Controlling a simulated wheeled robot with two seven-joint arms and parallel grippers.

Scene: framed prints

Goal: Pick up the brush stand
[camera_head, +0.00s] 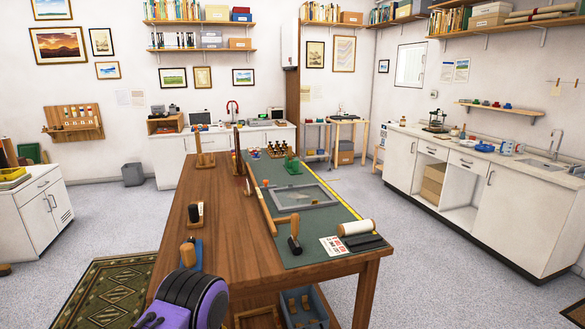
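A wooden stand with an upright post (200,148) stands at the far left of the brown wooden table; it may be the brush stand, but I cannot tell for sure at this size. A rack of small dark-topped items (277,150) stands at the table's far end. A purple and dark grey part of my own body shows at the bottom edge, in front of the table's near left corner. No gripper fingers show, so neither gripper is in view.
The wooden table (228,240) carries a green mat (313,253), a grey tray (304,196), a white roller (356,228) and a black-headed tool (294,243). A white counter (465,185) runs along the right wall. Grey floor is clear between them.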

